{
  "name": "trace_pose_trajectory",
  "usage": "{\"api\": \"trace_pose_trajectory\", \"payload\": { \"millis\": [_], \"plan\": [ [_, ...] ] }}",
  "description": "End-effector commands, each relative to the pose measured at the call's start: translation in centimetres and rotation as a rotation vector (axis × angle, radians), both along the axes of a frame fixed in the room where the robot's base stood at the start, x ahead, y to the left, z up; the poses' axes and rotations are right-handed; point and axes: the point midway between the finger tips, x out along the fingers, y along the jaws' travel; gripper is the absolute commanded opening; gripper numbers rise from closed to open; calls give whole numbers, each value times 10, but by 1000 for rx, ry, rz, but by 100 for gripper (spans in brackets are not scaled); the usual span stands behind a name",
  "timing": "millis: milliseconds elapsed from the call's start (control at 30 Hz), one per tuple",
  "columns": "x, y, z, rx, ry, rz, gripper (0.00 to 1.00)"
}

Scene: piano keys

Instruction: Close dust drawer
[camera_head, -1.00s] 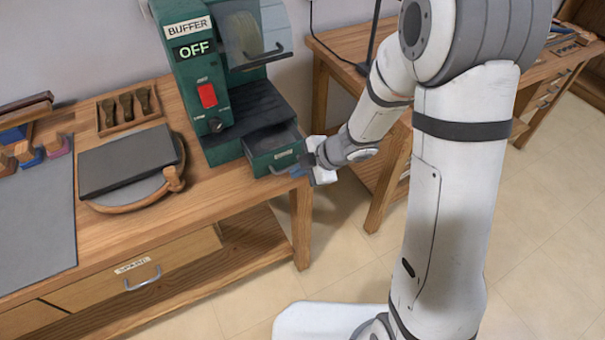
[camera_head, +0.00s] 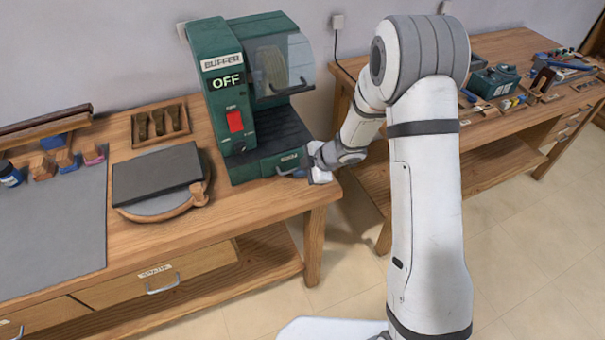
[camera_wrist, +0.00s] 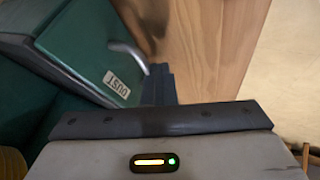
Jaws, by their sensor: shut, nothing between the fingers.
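The green buffer machine (camera_head: 240,105) stands on the wooden bench, its panel reading OFF. Its dust drawer (camera_head: 284,160) sits low at the front, and its front looks flush or nearly flush with the housing. In the wrist view, the green drawer front (camera_wrist: 85,45) shows a DUST label (camera_wrist: 117,83) and a curved metal handle (camera_wrist: 128,54). My gripper (camera_head: 309,168) is shut and empty, at the right end of the drawer front. Its dark fingers (camera_wrist: 159,80) are close beside the handle; I cannot tell whether they touch.
A flat grey slab (camera_head: 155,174) on a round wooden-handled base and a small tool rack (camera_head: 160,124) lie left of the buffer. A clear shield (camera_head: 284,65) hangs above the drawer. A second bench (camera_head: 520,95) with tools stands right, behind my arm.

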Motion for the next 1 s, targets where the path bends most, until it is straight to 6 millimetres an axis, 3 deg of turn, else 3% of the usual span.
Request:
{"api": "trace_pose_trajectory", "payload": {
  "millis": [367, 633, 800, 1000],
  "plan": [
    [3, -2, 1, 8, -6, -6, 0],
    [-23, -23, -8, 5, -3, -8, 0],
    [-32, -49, 30, 5, -9, -8, 0],
    [-42, -72, 58, 4, -6, -8, 0]
  ]
}}
